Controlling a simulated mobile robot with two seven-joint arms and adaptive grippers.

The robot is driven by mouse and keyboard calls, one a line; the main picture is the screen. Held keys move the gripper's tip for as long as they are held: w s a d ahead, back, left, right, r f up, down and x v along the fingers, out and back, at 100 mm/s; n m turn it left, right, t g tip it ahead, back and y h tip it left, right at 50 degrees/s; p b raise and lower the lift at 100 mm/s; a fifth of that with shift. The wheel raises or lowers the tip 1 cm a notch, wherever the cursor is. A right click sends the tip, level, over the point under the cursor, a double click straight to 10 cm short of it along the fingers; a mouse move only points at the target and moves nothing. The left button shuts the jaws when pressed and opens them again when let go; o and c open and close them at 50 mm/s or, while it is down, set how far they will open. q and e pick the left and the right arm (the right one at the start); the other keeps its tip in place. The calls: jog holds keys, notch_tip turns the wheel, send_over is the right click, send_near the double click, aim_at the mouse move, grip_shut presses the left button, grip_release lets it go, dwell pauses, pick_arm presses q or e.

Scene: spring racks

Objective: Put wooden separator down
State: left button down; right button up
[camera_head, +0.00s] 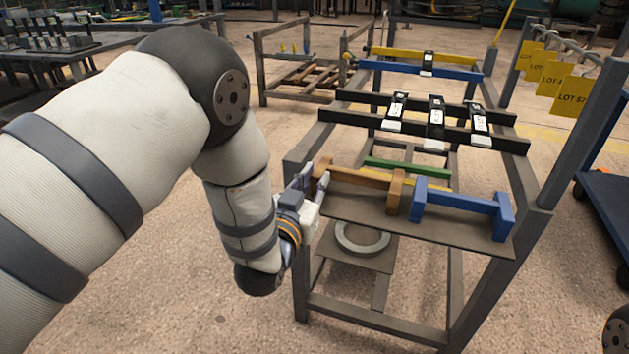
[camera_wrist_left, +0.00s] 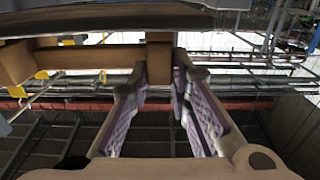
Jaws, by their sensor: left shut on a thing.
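The wooden separator (camera_head: 360,180), a brown bar with a block at each end, is at the left of the rack's grey shelf plate (camera_head: 437,232). My left gripper (camera_head: 318,186) is shut on its left end block. In the left wrist view, the purple-padded fingers (camera_wrist_left: 160,98) pinch the block of the wooden separator (camera_wrist_left: 158,62). The separator looks level and at the plate; I cannot tell whether it rests fully on it. A similar blue separator (camera_head: 463,203) stands on the plate just to its right. My right gripper is not in view.
Black rails with labelled clips (camera_head: 435,117) cross the rack behind. A green bar (camera_head: 406,168) lies behind the separators. A metal ring (camera_head: 362,238) lies on a lower plate. Yellow lot tags (camera_head: 572,95) hang at the right, by a blue cart (camera_head: 612,205).

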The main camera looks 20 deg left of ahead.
pick_arm(q)
jog(key=shift+f, duration=0.15)
jog(key=c, duration=1.5)
grip_release()
